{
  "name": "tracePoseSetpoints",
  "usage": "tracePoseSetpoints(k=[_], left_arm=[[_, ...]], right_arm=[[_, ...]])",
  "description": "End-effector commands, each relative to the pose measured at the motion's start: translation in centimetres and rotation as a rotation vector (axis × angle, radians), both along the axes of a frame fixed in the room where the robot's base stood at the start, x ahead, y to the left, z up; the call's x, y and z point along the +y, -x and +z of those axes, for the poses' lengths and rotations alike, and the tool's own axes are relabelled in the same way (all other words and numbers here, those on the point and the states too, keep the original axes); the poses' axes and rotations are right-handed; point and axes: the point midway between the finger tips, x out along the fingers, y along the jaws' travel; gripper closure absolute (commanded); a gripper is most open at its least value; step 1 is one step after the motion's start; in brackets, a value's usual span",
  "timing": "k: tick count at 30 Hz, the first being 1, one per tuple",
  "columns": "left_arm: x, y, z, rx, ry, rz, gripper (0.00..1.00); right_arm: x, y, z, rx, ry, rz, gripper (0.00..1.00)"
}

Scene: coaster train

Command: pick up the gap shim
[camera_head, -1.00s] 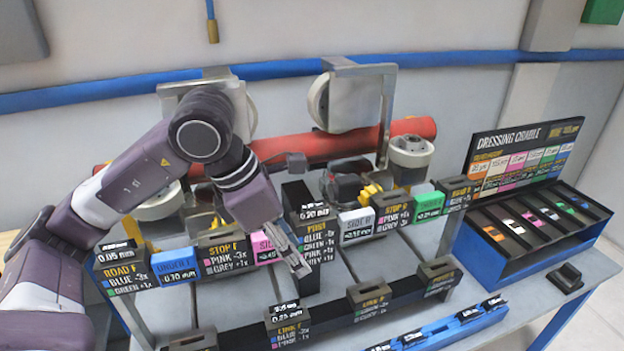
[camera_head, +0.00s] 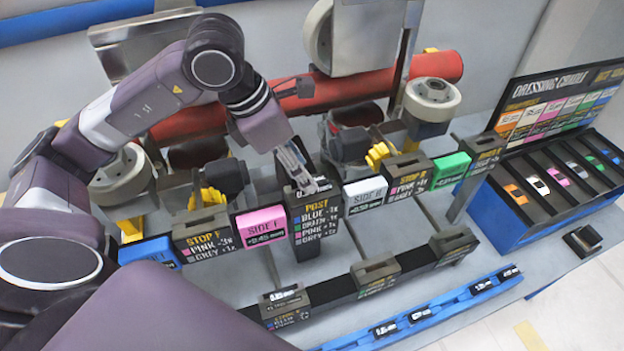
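My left gripper (camera_head: 308,178) reaches down from the upper left, with its silver fingertips at the top of the dark POST block (camera_head: 318,243). I cannot tell whether the fingers touch it or have anything between them, as the top of the block is partly hidden. No piece is clearly marked as the gap shim. Small pieces with mm labels sit on the blue rail (camera_head: 450,307) at the lower right, and another labelled piece (camera_head: 285,298) tops a dark block in the front row. My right gripper is not in view.
Beside the POST stand a pink SIDE F block (camera_head: 262,226) and a white SIDE R block (camera_head: 364,196). A red tube (camera_head: 310,97) and wheels lie behind. A blue DRESSING CRADLE tray (camera_head: 505,225) with colored pieces is at right, near a small black object (camera_head: 582,241).

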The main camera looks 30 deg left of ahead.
Motion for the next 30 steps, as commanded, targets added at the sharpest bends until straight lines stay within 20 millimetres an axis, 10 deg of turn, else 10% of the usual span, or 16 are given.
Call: tracePoseSetpoints(k=[16,30], left_arm=[[-1.3,-0.9,-3.3,-0.001,0.001,0.000,0.62],[-1.3,-0.9,-3.2,-0.001,0.001,0.000,1.00]], right_arm=[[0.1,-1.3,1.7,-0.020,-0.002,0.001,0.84],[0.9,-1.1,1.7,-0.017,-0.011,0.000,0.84]])
